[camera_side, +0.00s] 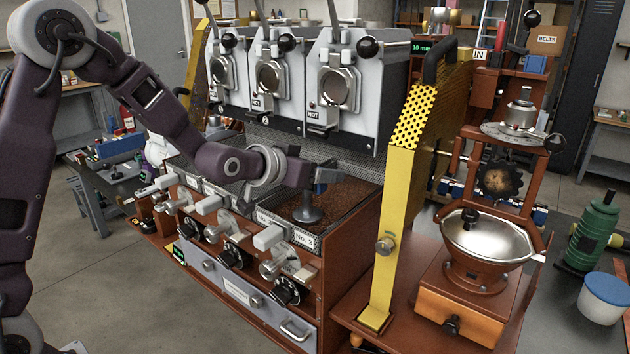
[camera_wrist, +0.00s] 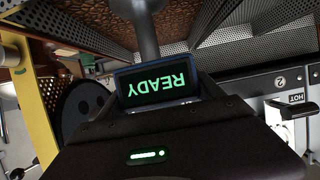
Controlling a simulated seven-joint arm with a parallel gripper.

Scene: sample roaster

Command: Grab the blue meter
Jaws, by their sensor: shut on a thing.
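The blue meter (camera_wrist: 158,84) fills the middle of the wrist view. It has a dark screen with green READY text, which appears upside down, and a grey stem. In the side view its blue body (camera_side: 320,189) is small and partly hidden by my gripper (camera_side: 322,175). Its stem runs down to a dark round foot in the bin of brown grounds (camera_side: 352,188). My gripper is shut on the meter's blue body. I cannot tell whether the foot rests on the grounds or hangs just above them.
Roaster units with black-ball levers and HOT labels (camera_side: 345,80) rise behind the bin. A yellow perforated upright (camera_side: 396,210) stands to its right, with a grinder and metal bowl (camera_side: 487,240) beyond. Silver levers (camera_side: 268,238) line the front panel.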

